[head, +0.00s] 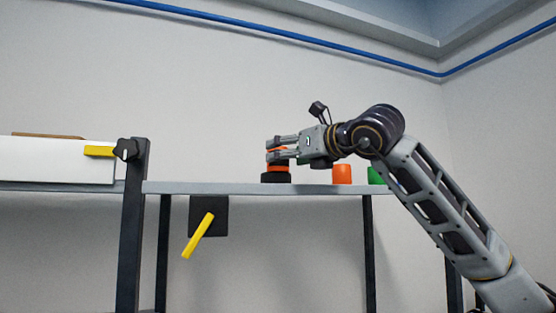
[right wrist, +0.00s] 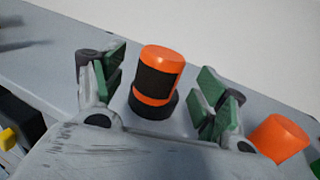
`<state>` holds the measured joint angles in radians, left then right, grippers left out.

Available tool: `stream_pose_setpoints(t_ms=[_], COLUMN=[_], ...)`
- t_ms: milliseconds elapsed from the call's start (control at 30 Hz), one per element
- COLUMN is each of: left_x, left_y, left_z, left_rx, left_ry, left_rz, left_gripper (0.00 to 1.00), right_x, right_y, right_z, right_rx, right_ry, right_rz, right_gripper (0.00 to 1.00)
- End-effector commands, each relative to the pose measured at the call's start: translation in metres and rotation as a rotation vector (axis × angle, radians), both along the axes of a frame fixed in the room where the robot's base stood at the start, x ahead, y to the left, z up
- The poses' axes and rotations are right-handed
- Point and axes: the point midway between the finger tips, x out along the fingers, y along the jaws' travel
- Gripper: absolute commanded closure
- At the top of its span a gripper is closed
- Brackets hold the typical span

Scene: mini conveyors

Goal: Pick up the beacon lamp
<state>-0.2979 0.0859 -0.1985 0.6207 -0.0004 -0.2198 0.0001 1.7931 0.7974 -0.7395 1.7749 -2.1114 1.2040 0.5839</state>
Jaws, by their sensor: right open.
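The beacon lamp (right wrist: 156,78), orange with a black band and a black base, stands upright on the grey shelf; it also shows in the head view (head: 275,178), partly hidden by the fingers. My right gripper (right wrist: 164,88) is open, with its green-padded fingers on either side of the lamp. Gaps show between the pads and the lamp in the right wrist view. In the head view the right gripper (head: 281,150) reaches in from the right at the lamp's upper part. My left gripper is not in view.
An orange cylinder (head: 342,174) and a green object (head: 375,176) stand on the shelf (head: 220,188) to the right of the lamp. A white panel with a yellow piece (head: 99,151) is at the left. The shelf left of the lamp is clear.

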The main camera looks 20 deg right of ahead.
Motion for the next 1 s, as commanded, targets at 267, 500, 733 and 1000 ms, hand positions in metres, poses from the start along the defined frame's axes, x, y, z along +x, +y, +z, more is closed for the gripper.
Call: stream_pose_setpoints(t_ms=[267,500,733,1000], left_x=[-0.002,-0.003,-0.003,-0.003], left_y=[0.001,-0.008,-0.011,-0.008], left_z=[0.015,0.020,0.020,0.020], left_rx=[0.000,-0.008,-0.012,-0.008], left_ry=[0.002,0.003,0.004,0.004], left_rz=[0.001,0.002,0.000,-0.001], left_gripper=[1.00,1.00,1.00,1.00], right_x=[0.023,0.039,0.041,0.040], right_y=[0.008,0.014,0.014,0.014], right_z=[0.007,0.006,0.005,0.005], right_rx=[0.000,0.001,0.001,0.001], right_ry=[0.001,0.001,0.000,0.000], right_rz=[0.000,0.001,0.000,0.000], right_gripper=[0.28,0.28,0.28,0.28])
